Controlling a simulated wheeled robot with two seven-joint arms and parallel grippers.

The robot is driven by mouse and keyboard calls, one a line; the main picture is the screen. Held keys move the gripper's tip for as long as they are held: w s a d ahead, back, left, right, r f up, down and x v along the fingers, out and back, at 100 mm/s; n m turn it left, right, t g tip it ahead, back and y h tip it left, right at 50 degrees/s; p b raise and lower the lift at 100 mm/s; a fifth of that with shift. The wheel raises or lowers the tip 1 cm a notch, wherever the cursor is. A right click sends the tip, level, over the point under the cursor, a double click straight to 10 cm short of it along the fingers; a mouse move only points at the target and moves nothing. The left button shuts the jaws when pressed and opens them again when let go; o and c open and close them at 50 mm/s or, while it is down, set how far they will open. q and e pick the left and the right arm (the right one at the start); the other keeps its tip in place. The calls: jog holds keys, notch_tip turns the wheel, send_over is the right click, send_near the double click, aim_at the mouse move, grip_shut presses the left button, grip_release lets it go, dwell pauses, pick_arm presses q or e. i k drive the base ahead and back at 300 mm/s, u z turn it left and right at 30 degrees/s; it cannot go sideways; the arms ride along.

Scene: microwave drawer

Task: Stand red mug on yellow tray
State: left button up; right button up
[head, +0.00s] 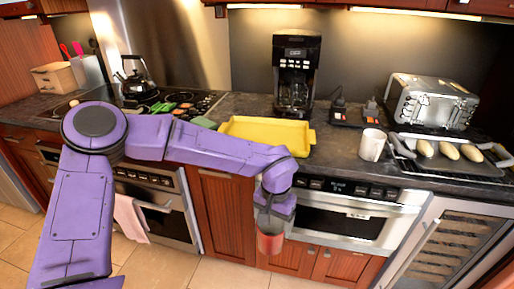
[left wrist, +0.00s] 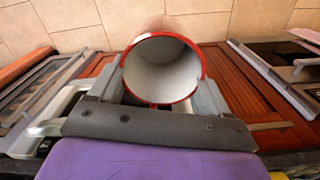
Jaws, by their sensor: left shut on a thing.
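The red mug (head: 270,240) is in my left gripper (head: 272,222), in front of the cabinets and below the counter's front edge. In the left wrist view the mug (left wrist: 162,70) shows its red rim and pale, empty inside, between the fingers of the left gripper (left wrist: 160,92), which is shut on it. The yellow tray (head: 265,131) lies on the dark counter, behind and above the gripper in the head view. The part of the tray I see is empty; my left forearm hides some of its front. My right gripper is not in view.
A white mug (head: 372,145), a baking tray with bread rolls (head: 450,163) and a toaster (head: 432,101) stand right of the yellow tray. A coffee maker (head: 295,75) is behind it. A stove with a kettle (head: 136,80) is left. The microwave drawer (head: 345,213) is beside the held mug.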

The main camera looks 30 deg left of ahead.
aim_at(246, 137)
jog(key=z, duration=0.05)
jog(key=k, duration=0.15)
jog(key=u, duration=1.15)
jog(key=i, duration=0.65)
jog(key=z, duration=0.25)
